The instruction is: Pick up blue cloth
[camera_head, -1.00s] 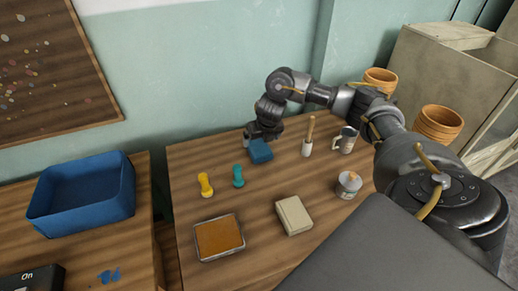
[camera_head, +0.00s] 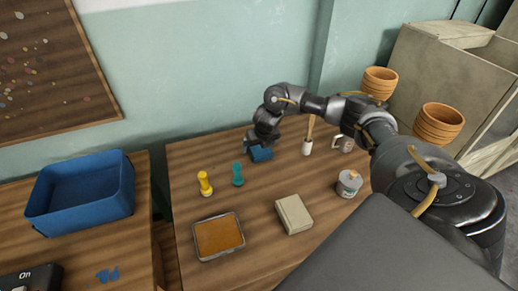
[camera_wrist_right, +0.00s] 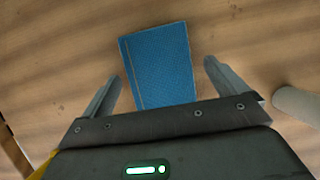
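The blue cloth (camera_head: 261,155) lies folded as a small block at the back of the right-hand table. In the right wrist view the cloth (camera_wrist_right: 158,64) lies between and ahead of the two fingers, with a gap on each side. My right gripper (camera_wrist_right: 165,88) is open and points down at it. In the head view the right gripper (camera_head: 259,149) hangs over the cloth and hides part of it. The fingertips are too small there to judge their height. My left gripper does not show.
A teal figure (camera_head: 238,175) and a yellow one (camera_head: 205,183) stand left of the cloth. A white holder (camera_head: 307,148), a mug (camera_head: 342,143) and a can (camera_head: 349,183) stand to the right. A tray (camera_head: 218,236) and a beige block (camera_head: 294,214) lie in front. A blue bin (camera_head: 82,200) stands on the left table.

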